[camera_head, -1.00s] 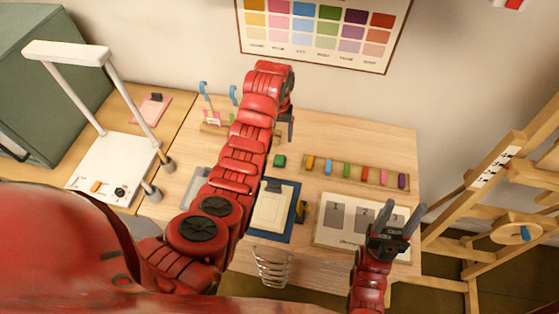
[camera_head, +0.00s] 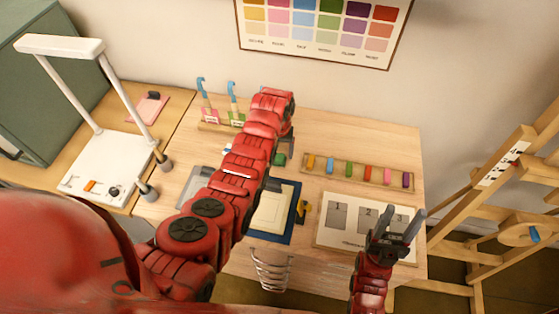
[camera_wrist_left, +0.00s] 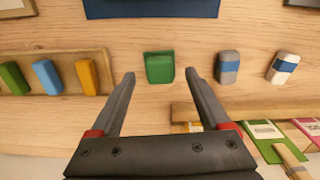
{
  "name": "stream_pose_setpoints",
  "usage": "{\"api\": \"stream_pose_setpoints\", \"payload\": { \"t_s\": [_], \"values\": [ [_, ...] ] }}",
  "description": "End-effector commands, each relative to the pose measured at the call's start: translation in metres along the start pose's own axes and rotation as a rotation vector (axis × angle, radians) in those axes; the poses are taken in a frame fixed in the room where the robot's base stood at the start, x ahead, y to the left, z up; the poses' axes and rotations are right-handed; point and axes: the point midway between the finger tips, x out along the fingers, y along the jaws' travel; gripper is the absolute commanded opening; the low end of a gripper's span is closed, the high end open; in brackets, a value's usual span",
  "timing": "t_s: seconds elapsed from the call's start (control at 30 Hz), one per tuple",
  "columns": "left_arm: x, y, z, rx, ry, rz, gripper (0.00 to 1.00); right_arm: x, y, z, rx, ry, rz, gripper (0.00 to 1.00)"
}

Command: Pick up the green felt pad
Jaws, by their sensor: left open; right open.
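The green felt pad (camera_head: 279,160) lies on the wooden table, partly hidden behind my left arm in the head view. In the left wrist view the small green pad (camera_wrist_left: 160,67) lies between and just beyond the fingertips. My left gripper (camera_head: 288,148) is open and empty, above the table close to the pad; its fingers do not visibly touch it. My right gripper (camera_head: 397,219) is open and empty, over the right edge of the numbered card (camera_head: 330,237).
A wooden rack (camera_head: 340,173) of coloured sticks stands right of the pad. Two block-shaped pieces, grey-blue (camera_wrist_left: 228,67) and white-blue (camera_wrist_left: 282,68), lie on its other side. A blue-edged board (camera_head: 290,225) lies in front. A tool stand (camera_head: 207,127) is behind left.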

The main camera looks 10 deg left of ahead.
Motion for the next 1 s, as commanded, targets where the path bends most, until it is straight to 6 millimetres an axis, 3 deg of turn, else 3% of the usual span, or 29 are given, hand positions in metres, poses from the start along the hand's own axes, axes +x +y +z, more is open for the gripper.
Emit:
{"api": "stream_pose_setpoints", "payload": {
  "t_s": [0.1, 0.37, 0.8, 1.0],
  "values": [
    [0.022, 0.000, 0.001, 0.000, -0.004, -0.001, 0.80, -0.010, -0.001, 0.002, 0.000, 0.000, 0.000, 0.54],
    [0.023, 0.000, 0.000, 0.000, 0.000, 0.000, 0.78, -0.009, 0.000, 0.002, 0.000, 0.000, 0.000, 0.54],
    [0.022, 0.000, 0.000, 0.000, 0.000, 0.000, 0.00, -0.009, -0.001, 0.002, 0.000, 0.000, 0.000, 0.54],
    [0.022, 0.000, 0.000, 0.000, 0.000, 0.000, 0.00, -0.009, -0.001, 0.002, 0.000, 0.000, 0.000, 0.54]
  ]
}}
